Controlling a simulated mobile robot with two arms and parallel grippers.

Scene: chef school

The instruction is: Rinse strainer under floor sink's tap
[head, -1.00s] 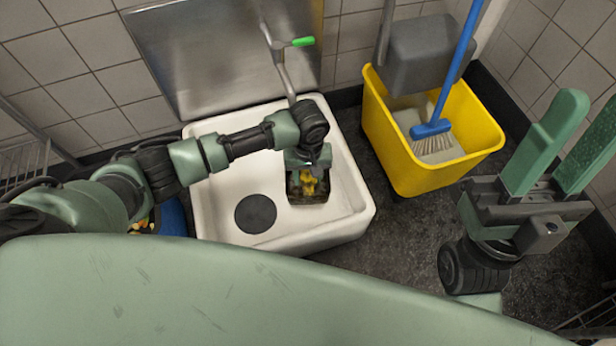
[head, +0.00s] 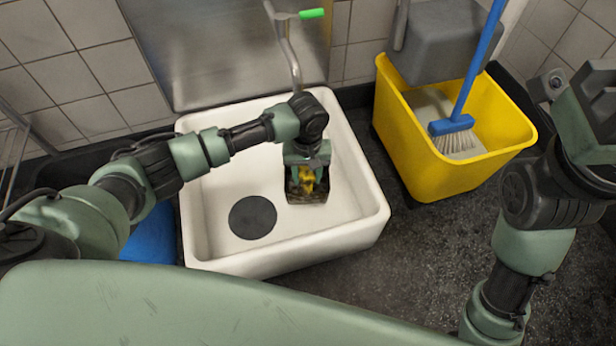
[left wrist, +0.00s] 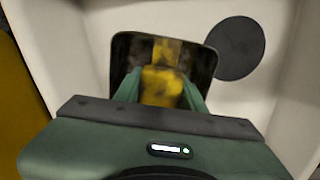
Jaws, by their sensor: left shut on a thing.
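The strainer (head: 293,197) is a small dark, box-like piece with a yellow middle part. My left gripper (head: 307,172) is shut on it and holds it over the right part of the white floor sink (head: 225,262). In the left wrist view the strainer (left wrist: 122,57) lies beyond my fingers, with the yellow part between them. I cannot tell whether it touches the sink bottom. The tap (head: 290,55), with a green-ended lever (head: 312,14), is at the sink's back; no water shows. My right gripper (head: 590,110) is at the right edge, partly cut off.
A dark round disc (head: 253,217) lies on the sink bottom, left of the strainer. A yellow mop bucket (head: 425,165) with a blue-handled brush (head: 452,125) stands right of the sink. A blue container (head: 150,240) is at the left, partly hidden. Dark floor (head: 415,245) is free at the right.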

